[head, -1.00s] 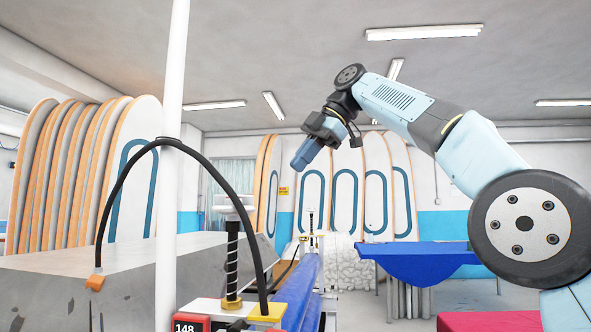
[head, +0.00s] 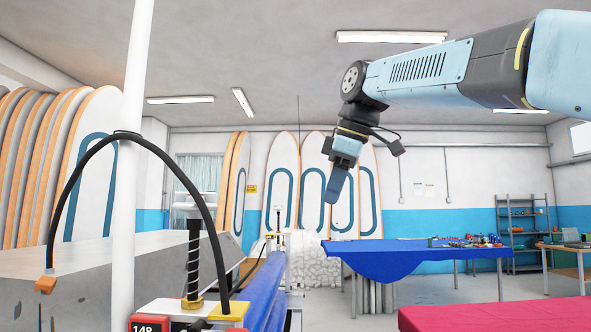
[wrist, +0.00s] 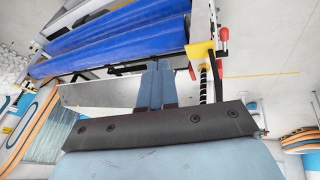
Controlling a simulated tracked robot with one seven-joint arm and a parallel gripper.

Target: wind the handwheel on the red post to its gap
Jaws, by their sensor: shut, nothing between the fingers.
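My gripper (head: 337,190) hangs from the arm in the middle of the head view, pointing down, its fingers together and empty. In the wrist view its fingers (wrist: 157,85) also lie together with nothing between them. I cannot make out a handwheel on a red post, or its gap, in either view. A red box (head: 150,325) with white digits shows at the bottom of the head view. Small red parts (wrist: 222,38) stand beside a yellow bracket (wrist: 200,50) in the wrist view; I cannot tell whether they belong to the post.
A white pole (head: 130,150) with an arched black hose (head: 205,190) and a black spring column (head: 193,260) stand at left, by a grey block (head: 100,265). Blue rolls (head: 262,290) lie beyond. A blue-draped table (head: 400,255) and a red surface (head: 450,317) are at right.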

